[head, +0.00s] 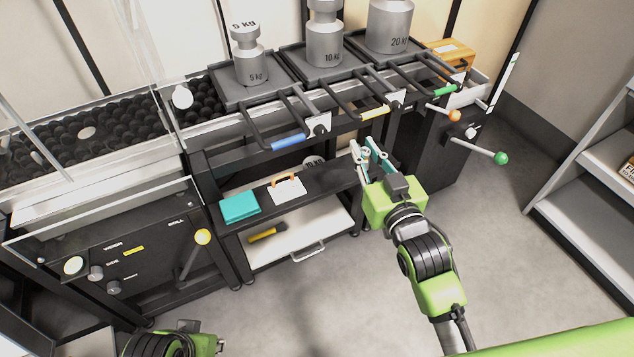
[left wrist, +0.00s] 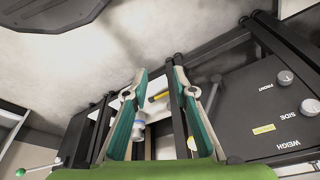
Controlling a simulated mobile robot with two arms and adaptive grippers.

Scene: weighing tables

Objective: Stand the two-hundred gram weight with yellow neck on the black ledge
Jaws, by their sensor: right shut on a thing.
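My right gripper (head: 370,152) is shut on a small pale metallic thing (head: 364,154), mostly covered by the fingers. Its neck colour and marking cannot be made out. The gripper is at the right end of a black ledge (head: 326,179), the dark shelf top under the weighing trays. I cannot tell whether the held thing touches it. In the left wrist view my left gripper (left wrist: 160,75) has its teal fingers spread apart. A small silvery cylinder with a bluish band (left wrist: 139,130) shows beside the left finger, apparently not gripped.
A yellow-handled brush (head: 267,233) lies on the white shelf below. Large weights, including the 5 kg one (head: 250,62), stand above. Levers with coloured knobs project nearby.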

